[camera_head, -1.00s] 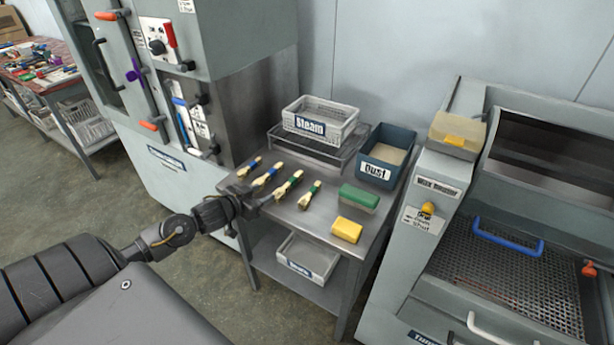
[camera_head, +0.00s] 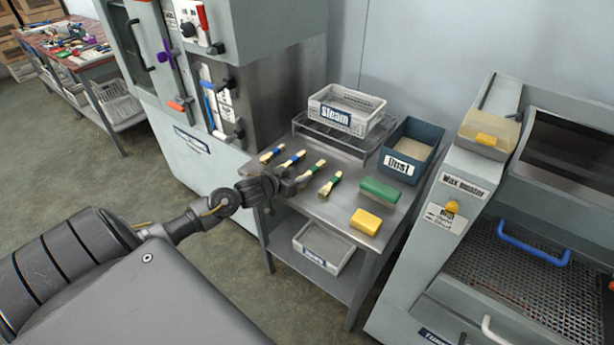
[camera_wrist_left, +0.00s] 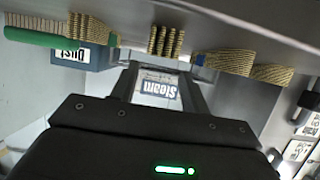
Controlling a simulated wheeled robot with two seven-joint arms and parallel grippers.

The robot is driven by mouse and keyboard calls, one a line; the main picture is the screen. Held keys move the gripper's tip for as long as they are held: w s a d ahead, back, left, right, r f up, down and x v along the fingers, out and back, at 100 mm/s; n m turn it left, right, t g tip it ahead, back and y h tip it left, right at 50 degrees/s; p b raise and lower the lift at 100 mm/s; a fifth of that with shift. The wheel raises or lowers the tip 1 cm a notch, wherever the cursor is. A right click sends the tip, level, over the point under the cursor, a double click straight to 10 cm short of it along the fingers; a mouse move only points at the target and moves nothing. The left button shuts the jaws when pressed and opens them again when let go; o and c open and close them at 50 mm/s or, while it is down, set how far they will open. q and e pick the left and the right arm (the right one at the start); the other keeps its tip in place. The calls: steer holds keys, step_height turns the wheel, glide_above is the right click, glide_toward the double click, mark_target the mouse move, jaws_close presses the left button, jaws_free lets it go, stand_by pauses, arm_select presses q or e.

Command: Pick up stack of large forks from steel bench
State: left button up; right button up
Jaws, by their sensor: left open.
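Several short stacks of wooden cutlery lie in a row on the steel bench (camera_head: 310,205): two with blue bands, (camera_head: 272,154) and (camera_head: 292,160), and two with green bands, (camera_head: 314,168) and (camera_head: 331,184). I cannot tell which holds large forks. My left gripper (camera_head: 298,183) is open at the bench's front left edge, by the near end of the inner green-banded stack. In the left wrist view the open fingers (camera_wrist_left: 163,68) point at a stack (camera_wrist_left: 166,40) seen end-on, apart from it.
A green block (camera_head: 380,190) and a yellow block (camera_head: 365,221) lie right of the stacks. Behind are a Steam basket (camera_head: 337,119) on a rack and a Dust bin (camera_head: 400,168). A tall machine (camera_head: 190,145) stands left and the wax machine (camera_head: 470,190) right.

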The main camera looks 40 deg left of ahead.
mark_target(308, 174)
arm_select(q)
steer(key=x, duration=0.5)
steer(key=shift+d+f+p, duration=0.2)
steer(key=shift+p, duration=0.15)
steer(key=shift+s, duration=0.1)
jaws_close()
